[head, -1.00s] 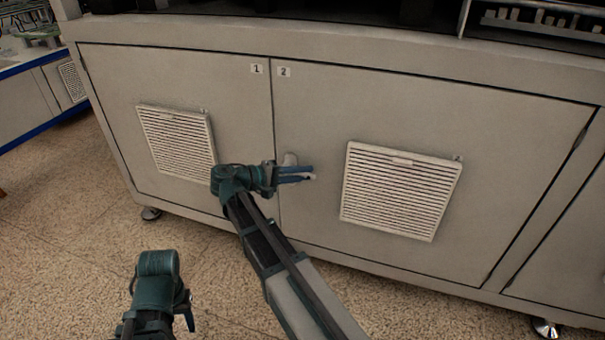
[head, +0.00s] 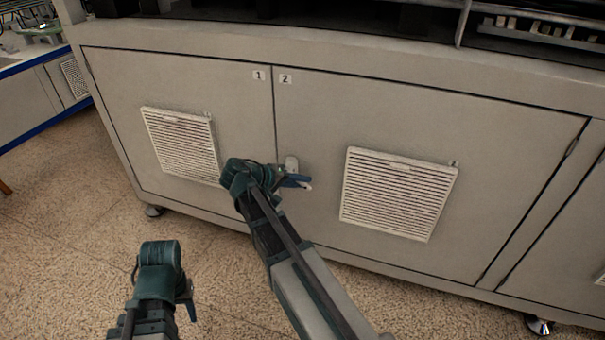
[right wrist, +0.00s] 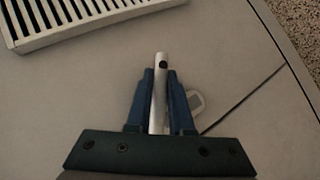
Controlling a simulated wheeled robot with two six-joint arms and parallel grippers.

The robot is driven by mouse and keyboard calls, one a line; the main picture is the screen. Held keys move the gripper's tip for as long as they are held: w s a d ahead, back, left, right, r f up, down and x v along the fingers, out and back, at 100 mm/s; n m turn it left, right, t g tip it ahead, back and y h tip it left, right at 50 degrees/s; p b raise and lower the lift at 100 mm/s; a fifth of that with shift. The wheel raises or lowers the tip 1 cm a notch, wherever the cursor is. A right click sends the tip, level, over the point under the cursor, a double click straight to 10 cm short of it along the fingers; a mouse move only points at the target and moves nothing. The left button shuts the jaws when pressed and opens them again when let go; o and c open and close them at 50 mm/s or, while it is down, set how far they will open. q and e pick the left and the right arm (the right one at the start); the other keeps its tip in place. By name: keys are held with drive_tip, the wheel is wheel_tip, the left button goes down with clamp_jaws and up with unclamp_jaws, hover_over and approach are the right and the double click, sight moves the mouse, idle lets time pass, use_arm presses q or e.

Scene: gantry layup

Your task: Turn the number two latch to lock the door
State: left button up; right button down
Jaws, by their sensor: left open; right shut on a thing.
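The number two door (head: 490,170) is flush with its frame, under the "2" label (head: 285,79). Its latch (head: 291,162) is a pale plate near the door's left edge. My right gripper (head: 297,182) covers part of it. In the right wrist view the fingers (right wrist: 160,78) are shut on the latch's silver lever (right wrist: 161,62), whose end sticks out past the fingertips. The plate (right wrist: 195,101) shows partly behind the right finger. My left gripper (head: 188,297) is open and empty, low at the left, away from the cabinet.
The number one door (head: 110,90) adjoins at the left. Louvred vents are on the number one door (head: 181,145) and the number two door (head: 398,193). Bare speckled floor (head: 75,240) lies in front of the cabinet.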

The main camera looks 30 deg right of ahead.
drive_tip(key=shift+w+a+f+m+t+y+p, duration=0.1)
drive_tip(key=shift+a+f+m+t+y+p, duration=0.15)
drive_tip(key=shift+t+y, duration=0.2)
drive_tip(key=shift+w+a+f+m+t+y+p, duration=0.1)
drive_tip(key=shift+f+m+t+y+p, duration=0.05)
drive_tip(key=shift+m+t+y+p, duration=0.25)
drive_tip(key=shift+w+a+f+m+t+y+p, duration=0.1)
drive_tip(key=shift+w+a+f+m+t+y, duration=0.25)
drive_tip(key=shift+t+y, duration=0.3)
drive_tip(key=shift+w+a+f+m+t+y+p, duration=0.2)
drive_tip(key=shift+w+m+t+y, duration=0.25)
drive_tip(key=shift+t+y, duration=0.2)
drive_tip(key=shift+w+a+f+m+t+y+p, duration=0.1)
drive_tip(key=shift+w+a+f+m+t+y, duration=0.15)
drive_tip(key=shift+m+t+y, duration=0.3)
drive_tip(key=shift+w+r, duration=0.1)
drive_tip(key=c, duration=0.8)
unclamp_jaws()
